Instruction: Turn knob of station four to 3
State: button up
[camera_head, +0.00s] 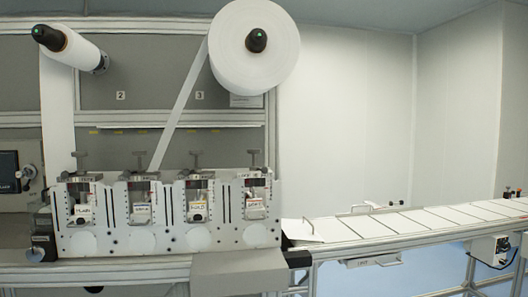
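A white web converter block holds a row of stations, each with a T-shaped knob on top and a small labelled box in its opening. The rightmost station (256,207) has its grey knob (254,157) standing upright above it. The other knobs stand over the left station (80,160), the second station (140,160) and the third station (195,159). The station labels and any dial marks are too small to read, so I cannot tell the knob settings or which station is numbered four. My gripper is not in view.
A large white roll (255,47) and a smaller roll (72,48) hang above, with web running down from them. A conveyor (400,226) extends right from the block. A grey box (240,272) sits below the rightmost station. Wall signs 2 (121,96) and 3 (199,95) are behind.

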aim_at(253, 152)
jog(key=z, duration=0.7)
jog(key=i, duration=1.2)
jog(key=u, duration=0.25)
